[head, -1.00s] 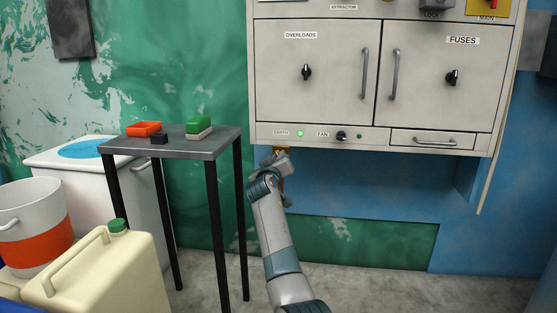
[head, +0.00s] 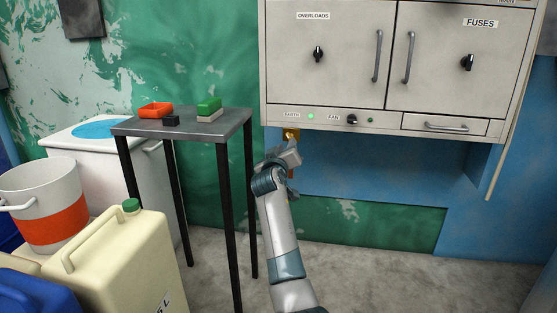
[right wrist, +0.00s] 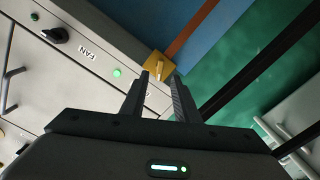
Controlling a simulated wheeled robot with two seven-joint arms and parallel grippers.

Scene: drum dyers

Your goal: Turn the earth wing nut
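The earth wing nut is a small brass piece (right wrist: 158,68) on a yellow plate below the panel's EARTH label. In the head view the yellow plate (head: 291,134) hangs under the cabinet's bottom edge, just above my right gripper (head: 286,155). In the right wrist view my right gripper (right wrist: 161,76) has its two dark fingers apart with nothing between them. The wing nut appears just beyond the fingertips, in line with the gap. I cannot tell the exact distance left. My left gripper is out of view.
The grey cabinet (head: 330,80) has a green lamp (head: 311,116) and a FAN knob (head: 352,120) close to the nut. A tall side table (head: 180,128) with small boxes stands left of my arm. A cream canister (head: 115,260) and a bucket (head: 45,210) are further left.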

